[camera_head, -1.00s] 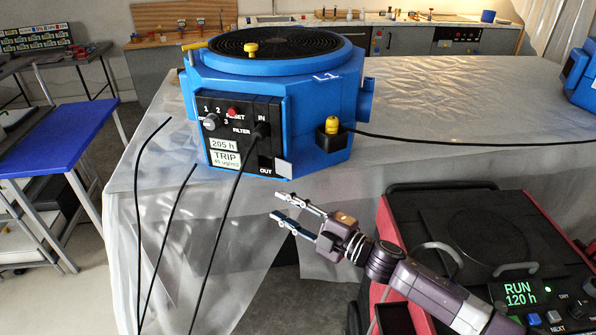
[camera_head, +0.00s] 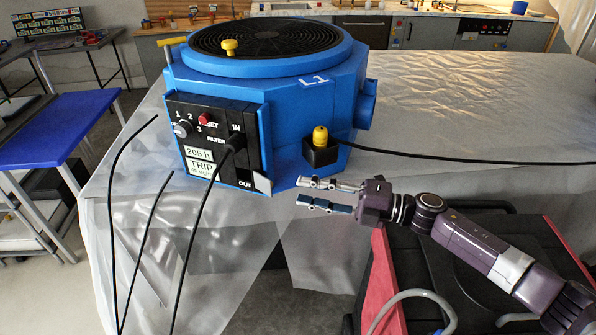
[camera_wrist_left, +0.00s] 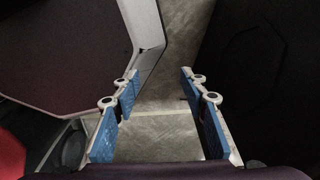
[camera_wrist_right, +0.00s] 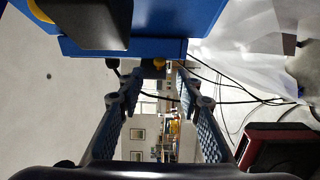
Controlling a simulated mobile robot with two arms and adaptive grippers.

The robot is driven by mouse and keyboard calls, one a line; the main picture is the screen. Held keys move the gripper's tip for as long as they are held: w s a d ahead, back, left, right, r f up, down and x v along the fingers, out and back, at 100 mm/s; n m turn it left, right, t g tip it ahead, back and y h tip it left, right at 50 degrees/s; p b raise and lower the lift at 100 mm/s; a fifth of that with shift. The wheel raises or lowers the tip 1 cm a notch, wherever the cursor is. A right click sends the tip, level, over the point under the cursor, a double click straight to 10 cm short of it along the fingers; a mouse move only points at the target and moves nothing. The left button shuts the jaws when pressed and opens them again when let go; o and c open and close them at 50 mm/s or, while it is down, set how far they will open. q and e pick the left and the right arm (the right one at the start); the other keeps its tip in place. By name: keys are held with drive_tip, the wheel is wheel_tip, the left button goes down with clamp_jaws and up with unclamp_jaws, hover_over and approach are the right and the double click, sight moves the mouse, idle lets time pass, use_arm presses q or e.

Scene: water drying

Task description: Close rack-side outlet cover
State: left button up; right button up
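The blue dryer unit (camera_head: 300,110) with the L1 mark stands on the sheet-covered table. Its black front panel (camera_head: 190,115) carries a plugged IN port (camera_head: 236,142) and an OUT label (camera_head: 245,184). A small light-grey outlet cover (camera_head: 263,183) sticks out beside OUT, at the panel's lower right edge, apparently swung open. My right gripper (camera_head: 303,192) is open and empty, a short way right of the cover, fingers pointing left. The right wrist view shows its parted fingers (camera_wrist_right: 160,72) below the blue unit. My left gripper (camera_wrist_left: 158,75) is open and empty, outside the head view.
A black holder with a yellow knob (camera_head: 320,150) juts from the unit's side above my right gripper, with a black cable running right. Black cables hang before the panel. A black and red case (camera_head: 470,240) stands at lower right, beneath my right arm.

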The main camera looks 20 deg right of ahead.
sight(264, 183)
drive_tip(key=p+x, duration=0.2)
drive_tip(key=x, duration=0.5)
drive_tip(key=shift+w+a+p, duration=0.2)
drive_tip(key=shift+p, duration=0.1)
drive_tip(key=shift+r, duration=0.1)
drive_tip(key=shift+c, duration=0.4)
drive_tip(key=shift+d, duration=0.1)
drive_tip(key=c, duration=0.5)
drive_tip(key=shift+c, duration=1.2)
use_arm(q)
wheel_tip(264, 183, up, 2)
drive_tip(key=shift+a+r, duration=0.15)
drive_tip(key=shift+r, duration=0.1)
use_arm(e)
clamp_jaws()
